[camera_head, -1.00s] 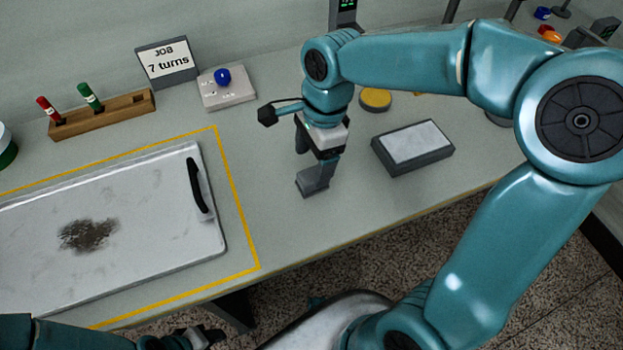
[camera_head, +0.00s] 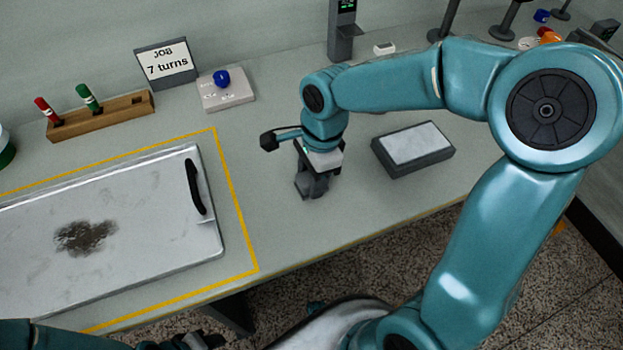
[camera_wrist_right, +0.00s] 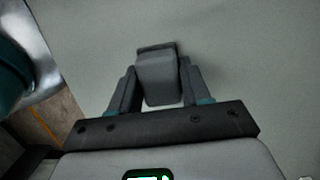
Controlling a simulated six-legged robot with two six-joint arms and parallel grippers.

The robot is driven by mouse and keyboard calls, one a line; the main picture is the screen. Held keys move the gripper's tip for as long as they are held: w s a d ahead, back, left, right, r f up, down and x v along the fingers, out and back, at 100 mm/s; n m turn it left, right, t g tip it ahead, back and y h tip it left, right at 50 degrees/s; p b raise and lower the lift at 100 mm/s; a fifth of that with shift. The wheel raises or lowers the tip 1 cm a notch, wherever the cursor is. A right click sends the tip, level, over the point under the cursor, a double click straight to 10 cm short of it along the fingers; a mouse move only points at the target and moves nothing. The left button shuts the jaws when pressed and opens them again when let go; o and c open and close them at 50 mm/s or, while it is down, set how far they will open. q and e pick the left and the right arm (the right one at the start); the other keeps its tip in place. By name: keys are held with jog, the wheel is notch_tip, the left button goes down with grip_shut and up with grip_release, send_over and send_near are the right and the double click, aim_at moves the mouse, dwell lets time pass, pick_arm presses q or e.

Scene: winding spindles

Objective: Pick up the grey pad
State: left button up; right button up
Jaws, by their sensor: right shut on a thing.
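The grey pad (camera_wrist_right: 158,80) is a small grey block between the fingers of my right gripper (camera_wrist_right: 160,88) in the right wrist view. In the head view my right gripper (camera_head: 314,186) points down at the table, left of the white-topped grey box, and is shut on the pad.
A white tray (camera_head: 150,285) with a dark smudge lies inside a yellow outline at left. A grey box with a white top (camera_head: 413,145) stands right of my gripper. A marker rack (camera_head: 102,115), a blue-knobbed block (camera_head: 227,98) and a job sign (camera_head: 166,62) stand behind.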

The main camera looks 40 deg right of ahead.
notch_tip(320, 180, up, 20)
jog(key=p, duration=0.4)
jog(key=o, duration=0.4)
jog(key=shift+c, duration=1.4)
